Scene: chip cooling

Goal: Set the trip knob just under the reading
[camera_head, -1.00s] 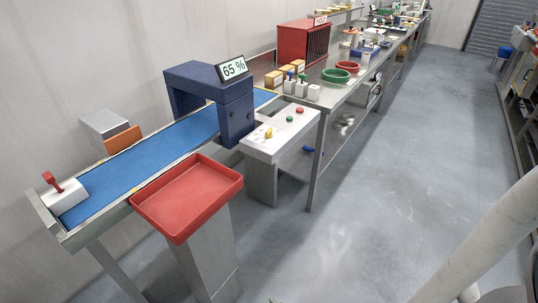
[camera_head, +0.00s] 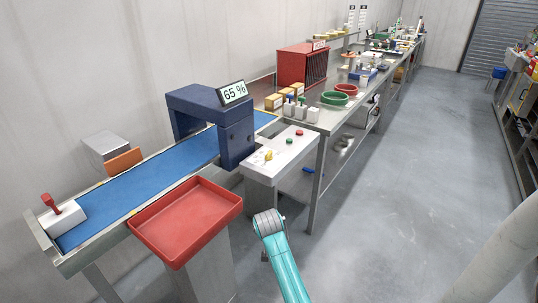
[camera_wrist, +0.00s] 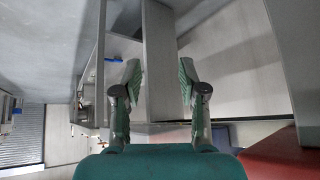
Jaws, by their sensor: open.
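The yellow trip knob (camera_head: 268,155) sits on the sloped top of a white control box (camera_head: 285,160), beside a green button (camera_head: 290,141) and a red button (camera_head: 299,132). The display (camera_head: 234,92) on the dark blue scanner arch (camera_head: 237,135) reads 65 %. The knob's exact setting is too small to read. My teal arm reaches up in front of the box, below and apart from the knob, in the head view. My gripper (camera_wrist: 160,84) is open and empty in the wrist view, with a grey upright surface beyond its fingers. The knob is not recognisable there.
A blue conveyor belt (camera_head: 140,185) runs through the arch, with a red tray (camera_head: 187,220) in front. A red-handled white block (camera_head: 62,216) stands at the belt's near end. A metal bench (camera_head: 340,118) with many items continues behind. The floor (camera_head: 400,180) at right is clear.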

